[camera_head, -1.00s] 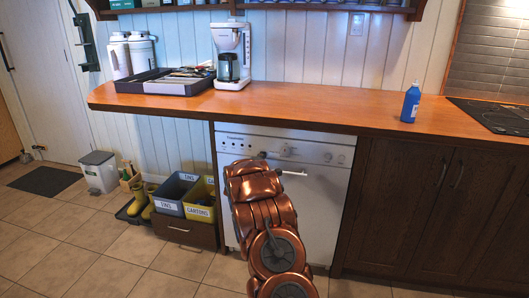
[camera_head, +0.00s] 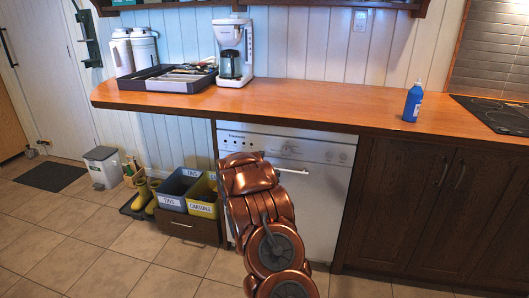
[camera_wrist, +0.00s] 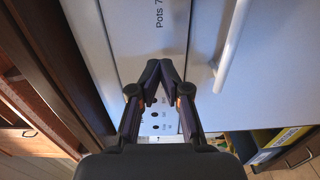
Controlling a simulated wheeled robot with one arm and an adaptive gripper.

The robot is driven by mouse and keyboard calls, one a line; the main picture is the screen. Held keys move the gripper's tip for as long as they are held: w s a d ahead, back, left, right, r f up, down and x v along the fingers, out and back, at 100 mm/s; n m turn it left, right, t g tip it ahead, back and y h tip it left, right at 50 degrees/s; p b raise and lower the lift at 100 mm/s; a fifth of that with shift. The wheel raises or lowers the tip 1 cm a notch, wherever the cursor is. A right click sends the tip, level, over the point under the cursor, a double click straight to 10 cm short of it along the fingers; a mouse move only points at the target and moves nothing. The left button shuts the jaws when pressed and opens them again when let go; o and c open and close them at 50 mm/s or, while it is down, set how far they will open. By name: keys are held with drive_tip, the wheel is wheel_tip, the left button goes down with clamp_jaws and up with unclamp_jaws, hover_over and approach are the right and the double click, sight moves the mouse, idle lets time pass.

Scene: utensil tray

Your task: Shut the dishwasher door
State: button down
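The white dishwasher (camera_head: 325,195) is under the wooden counter, and its front stands upright, looking flush or nearly flush with the cabinets. I cannot tell whether it is fully latched. Its control panel (camera_head: 325,152) runs along the top. The pale bar handle (camera_head: 294,171) is partly hidden behind my copper arm; the handle also shows in the wrist view (camera_wrist: 231,45), right of my fingers. My gripper (camera_wrist: 160,66) has its fingertips together in front of the panel, with nothing seen between them. I cannot tell whether they touch it.
A blue bottle (camera_head: 412,102), a coffee maker (camera_head: 233,50) and a cutlery tray (camera_head: 150,84) stand on the counter (camera_head: 300,103). Sorting bins (camera_head: 178,189) sit left of the dishwasher. Dark cabinets (camera_head: 400,205) are to its right.

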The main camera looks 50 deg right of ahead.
drive_tip(key=v, duration=1)
drive_tip(key=shift+s+f, duration=0.2)
drive_tip(key=shift+f, duration=0.35)
drive_tip(key=shift+d, duration=0.15)
